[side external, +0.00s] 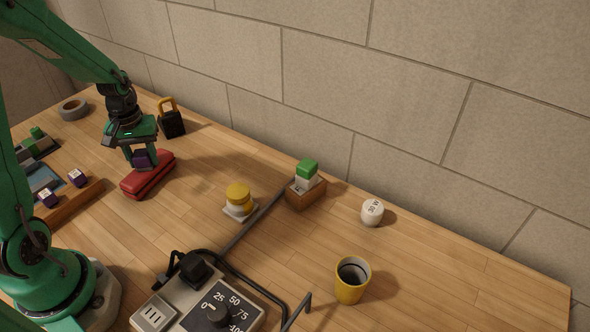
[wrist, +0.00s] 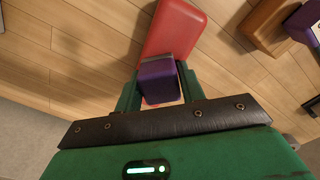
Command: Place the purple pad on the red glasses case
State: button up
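The red glasses case (side external: 148,178) lies on the wooden table at the left in the side external view. In the wrist view the case (wrist: 172,28) extends beyond the fingers. My gripper (side external: 142,160) points down over the case, its green fingers on either side of the purple pad (side external: 143,157). In the wrist view the pad (wrist: 158,78) sits between the fingertips, which look closed on it. The pad is over the case; I cannot tell whether its underside touches it.
A wooden tray (side external: 82,204) with more small purple pieces (side external: 77,178) is left of the case. A black and yellow padlock-like object (side external: 171,120) stands behind it. A yellow knob (side external: 239,195), a wooden block with a green top (side external: 306,186) and a yellow cup (side external: 351,280) stand rightward.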

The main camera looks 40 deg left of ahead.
aim_at(141, 153)
jog(key=o, duration=0.3)
jog(key=shift+r, duration=0.15)
notch_tip(141, 153, up, 12)
dwell(0.8)
dwell(0.4)
jog(key=shift+s+d+r+m+t, duration=0.95)
jog(key=shift+s+d+r+m, duration=0.45)
jog(key=shift+d, duration=1.25)
jog(key=shift+s+d+r+m+t, duration=1)
jog(key=shift+s+d+m, duration=0.55)
jog(key=shift+d, duration=1.15)
jog(key=shift+s+d+r+m+t, duration=0.85)
jog(key=shift+s+d+r+m, duration=0.6)
jog(key=shift+d, duration=1.2)
